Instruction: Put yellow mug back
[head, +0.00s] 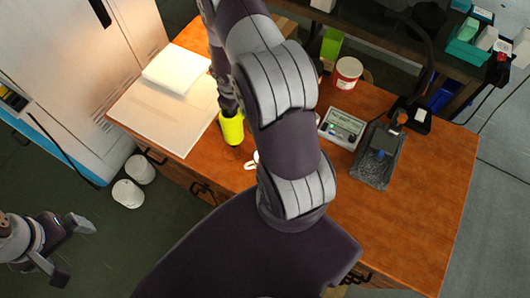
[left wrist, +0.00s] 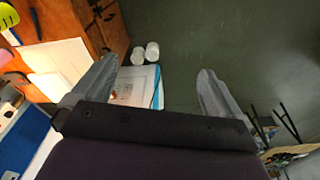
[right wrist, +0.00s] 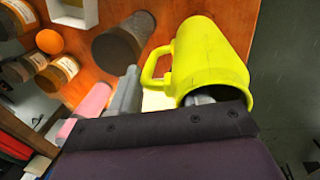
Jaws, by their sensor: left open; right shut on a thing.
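The yellow mug (head: 232,128) is near the front left part of the wooden table, beside the pale board. In the right wrist view the mug (right wrist: 210,58) shows its open mouth towards me and its handle on the left. My right gripper (head: 228,106) is shut on the mug, with one finger inside the mouth and the other outside by the handle. Whether the mug touches the table I cannot tell. My left gripper (left wrist: 158,88) is open and empty above the floor; it shows at the lower left in the head view (head: 72,252).
The wooden table (head: 425,215) holds a pale board (head: 150,125) with papers (head: 176,70), a red-and-white tub (head: 347,73), a meter (head: 342,128) and a dark tray (head: 378,160). My right arm hides the middle. White containers (head: 128,193) stand on the floor beside the cabinet.

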